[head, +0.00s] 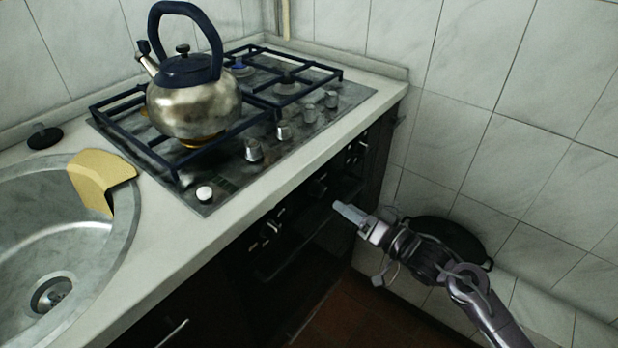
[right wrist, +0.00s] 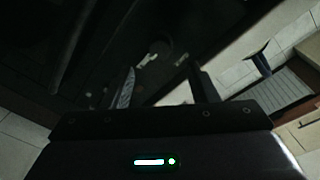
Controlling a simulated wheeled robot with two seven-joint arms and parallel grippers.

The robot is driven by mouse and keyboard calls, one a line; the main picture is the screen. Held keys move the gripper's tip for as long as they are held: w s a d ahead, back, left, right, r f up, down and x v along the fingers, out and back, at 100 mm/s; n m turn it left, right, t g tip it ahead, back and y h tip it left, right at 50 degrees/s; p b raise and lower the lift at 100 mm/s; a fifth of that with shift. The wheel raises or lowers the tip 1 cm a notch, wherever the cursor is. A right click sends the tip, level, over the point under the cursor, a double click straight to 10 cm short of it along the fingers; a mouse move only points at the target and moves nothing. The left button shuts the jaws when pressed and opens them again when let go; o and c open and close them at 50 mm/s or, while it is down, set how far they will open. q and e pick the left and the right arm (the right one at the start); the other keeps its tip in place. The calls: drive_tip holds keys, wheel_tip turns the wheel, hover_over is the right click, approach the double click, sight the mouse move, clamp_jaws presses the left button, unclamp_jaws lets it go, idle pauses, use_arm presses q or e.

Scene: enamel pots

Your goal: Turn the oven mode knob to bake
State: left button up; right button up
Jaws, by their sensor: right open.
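The oven (head: 300,245) is black and built in under the counter. Its dark front panel carries knobs: one at the left (head: 268,231), one nearer the middle (head: 319,187), and more at the far right (head: 354,152). I cannot tell which is the mode knob or read its setting. My right gripper (head: 348,211) is open and empty, in front of the oven and apart from the knobs as far as I can see. My left gripper is out of view.
A steel kettle (head: 193,108) stands on the gas hob (head: 222,187), which has its own row of knobs. A sink (head: 35,235) with a yellow board (head: 98,172) is at the left. A dark pot (head: 450,236) is behind my right arm near the tiled wall.

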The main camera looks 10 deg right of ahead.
sight(322, 192)
drive_tip(key=x, duration=0.6)
drive_tip(key=shift+w+b, duration=0.15)
drive_tip(key=shift+b, duration=0.25)
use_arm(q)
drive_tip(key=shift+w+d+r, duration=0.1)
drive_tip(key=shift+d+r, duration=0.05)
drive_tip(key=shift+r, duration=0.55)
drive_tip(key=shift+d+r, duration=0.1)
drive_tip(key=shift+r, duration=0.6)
use_arm(e)
drive_tip(key=shift+w+a, duration=0.4)
drive_tip(key=shift+w, duration=0.05)
drive_tip(key=c, duration=1)
